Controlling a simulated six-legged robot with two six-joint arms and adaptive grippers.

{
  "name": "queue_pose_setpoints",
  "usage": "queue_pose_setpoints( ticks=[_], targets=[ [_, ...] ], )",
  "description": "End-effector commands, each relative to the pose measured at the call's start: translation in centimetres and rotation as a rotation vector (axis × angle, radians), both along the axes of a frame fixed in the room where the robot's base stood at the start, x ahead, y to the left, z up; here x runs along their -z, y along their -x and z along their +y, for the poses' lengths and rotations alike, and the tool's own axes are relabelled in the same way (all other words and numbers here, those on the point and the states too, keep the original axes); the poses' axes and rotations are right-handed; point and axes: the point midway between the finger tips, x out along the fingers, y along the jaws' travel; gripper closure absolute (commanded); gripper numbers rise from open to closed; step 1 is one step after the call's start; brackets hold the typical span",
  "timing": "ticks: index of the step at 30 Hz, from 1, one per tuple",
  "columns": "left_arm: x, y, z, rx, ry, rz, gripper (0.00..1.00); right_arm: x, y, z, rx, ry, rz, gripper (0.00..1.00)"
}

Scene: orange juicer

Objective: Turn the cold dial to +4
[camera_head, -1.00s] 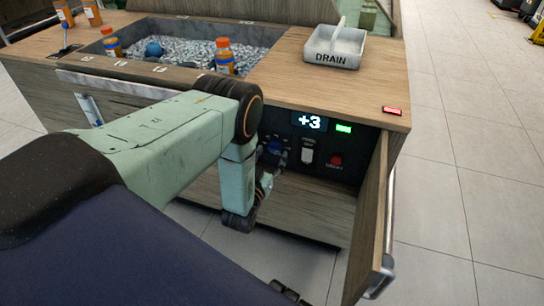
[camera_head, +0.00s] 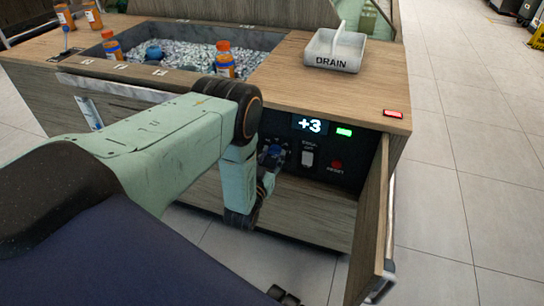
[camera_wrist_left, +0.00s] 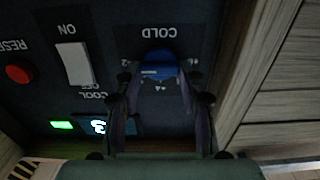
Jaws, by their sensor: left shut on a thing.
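The cold dial (camera_head: 272,152) is a blue knob on the dark control panel inside the open cabinet. It also shows in the left wrist view (camera_wrist_left: 158,64), under the upside-down word COLD. My left gripper (camera_head: 267,165) reaches into the cabinet and is shut on the dial, with a finger on either side of it. The display (camera_head: 310,125) above the panel reads +3.
A white switch (camera_head: 308,158) and a red reset button (camera_head: 337,165) sit right of the dial. A green light (camera_head: 343,132) is lit. The open cabinet door (camera_head: 372,225) stands at the right. A DRAIN tray (camera_head: 335,62) rests on the counter.

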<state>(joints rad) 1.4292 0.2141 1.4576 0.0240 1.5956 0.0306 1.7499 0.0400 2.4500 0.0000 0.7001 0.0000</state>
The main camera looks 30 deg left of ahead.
Motion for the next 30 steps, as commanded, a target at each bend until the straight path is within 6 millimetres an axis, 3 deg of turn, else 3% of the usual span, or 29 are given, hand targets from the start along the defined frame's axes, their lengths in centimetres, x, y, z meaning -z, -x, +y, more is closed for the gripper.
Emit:
queue_pose_setpoints(
  ticks=[3,14,30],
  targets=[
    [0.04,0.03,-0.02,0.000,0.000,0.001,0.92,0.00,0.00,0.00,0.000,0.000,0.000,1.00],
    [0.05,0.04,0.01,0.000,0.062,-0.014,0.92,-0.03,0.00,0.00,0.000,0.000,0.000,1.00],
    [0.14,0.10,0.20,0.000,0.504,-0.119,0.92,-0.05,0.00,0.00,0.000,0.000,0.000,1.00]
  ],
)
